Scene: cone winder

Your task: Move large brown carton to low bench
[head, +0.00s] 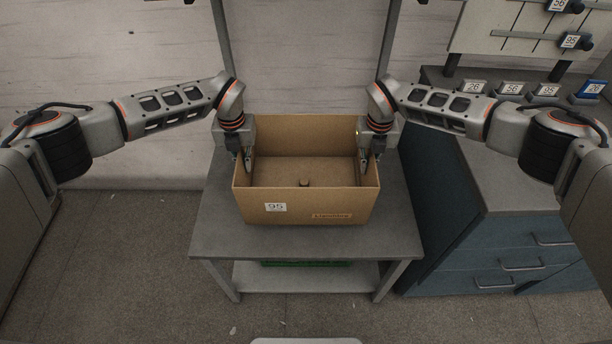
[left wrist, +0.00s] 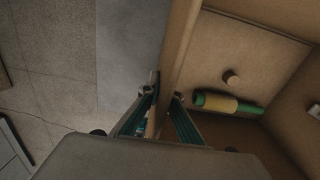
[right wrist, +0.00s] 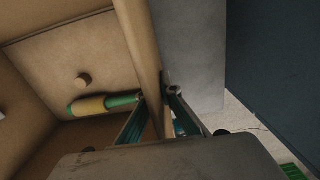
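The large brown carton (head: 305,208), open at the top, stands upright on a grey table (head: 225,236). Its front wall has a label reading 95. My left gripper (head: 241,160) straddles the carton's left wall; the left wrist view shows its fingers (left wrist: 164,98) shut on that wall, one inside and one outside. My right gripper (head: 371,157) is shut on the right wall the same way, as the right wrist view (right wrist: 157,97) shows. Inside lie a small brown cylinder (left wrist: 231,78) and a green and yellow tube (left wrist: 225,103). I cannot tell which surface is the low bench.
The table has uprights at the back and a lower shelf (head: 300,275) with something green on it. A blue-grey drawer cabinet (head: 500,260) stands close on the right, with numbered tags on top and a peg board (head: 500,30) behind. Floor is clear at the left and front.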

